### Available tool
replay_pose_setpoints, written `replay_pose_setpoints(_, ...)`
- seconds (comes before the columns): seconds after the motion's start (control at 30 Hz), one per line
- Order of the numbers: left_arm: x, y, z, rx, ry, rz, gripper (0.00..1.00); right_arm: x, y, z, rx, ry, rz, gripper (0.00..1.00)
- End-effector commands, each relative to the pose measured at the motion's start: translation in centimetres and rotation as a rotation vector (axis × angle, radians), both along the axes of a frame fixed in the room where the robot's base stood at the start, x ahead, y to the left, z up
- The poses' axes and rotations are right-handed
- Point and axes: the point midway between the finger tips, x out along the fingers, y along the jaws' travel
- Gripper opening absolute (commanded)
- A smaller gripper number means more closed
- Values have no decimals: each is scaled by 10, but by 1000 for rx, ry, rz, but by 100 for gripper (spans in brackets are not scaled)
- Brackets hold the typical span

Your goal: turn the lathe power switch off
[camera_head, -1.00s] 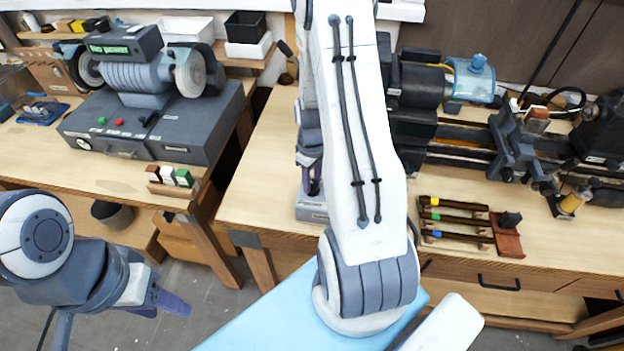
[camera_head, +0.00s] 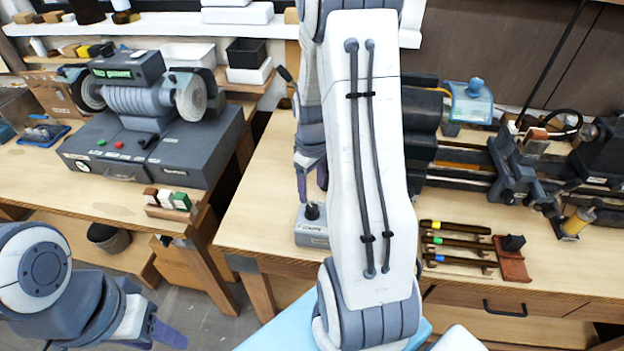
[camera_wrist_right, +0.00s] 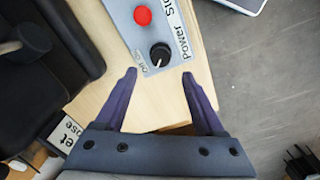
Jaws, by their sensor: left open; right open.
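The power switch is a black knob (camera_wrist_right: 160,54) with a white pointer line, on a grey panel (camera_wrist_right: 149,28) labelled "Power" and "Off On". A red button (camera_wrist_right: 142,16) labelled "Sto…" sits beyond it. In the head view the knob (camera_head: 312,212) stands on a grey box (camera_head: 311,238) at the bench's left front. My right gripper (camera_wrist_right: 159,75) is open and empty, its purple fingertips either side of and just short of the knob. In the head view the right gripper (camera_head: 312,187) is just behind the knob, partly hidden by my arm. My left gripper (camera_head: 168,336) is open at lower left, away from the bench.
The lathe (camera_head: 510,165) fills the bench's right side. Several tools (camera_head: 457,243) lie in front of it beside a reddish-brown holder (camera_head: 512,258). A grinder (camera_head: 140,98) stands on the left table. A gap with floor separates the two tables.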

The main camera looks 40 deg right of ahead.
Motion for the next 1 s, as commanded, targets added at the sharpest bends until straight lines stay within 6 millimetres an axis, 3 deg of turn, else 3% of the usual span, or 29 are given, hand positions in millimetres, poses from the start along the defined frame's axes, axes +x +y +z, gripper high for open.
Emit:
replay_pose_setpoints(0.1,0,0,-4,0,0,0,50,1,-1,19,-2,-5,0,71)
replay_pose_setpoints(0.3,0,0,-5,0,0,-1,50,0,0,34,0,0,0,71)
replay_pose_setpoints(0.87,0,0,-5,0,0,-1,50,0,1,35,0,0,1,71)
replay_pose_setpoints(1.0,0,0,-7,0,0,-1,50,5,25,41,0,-6,30,71)
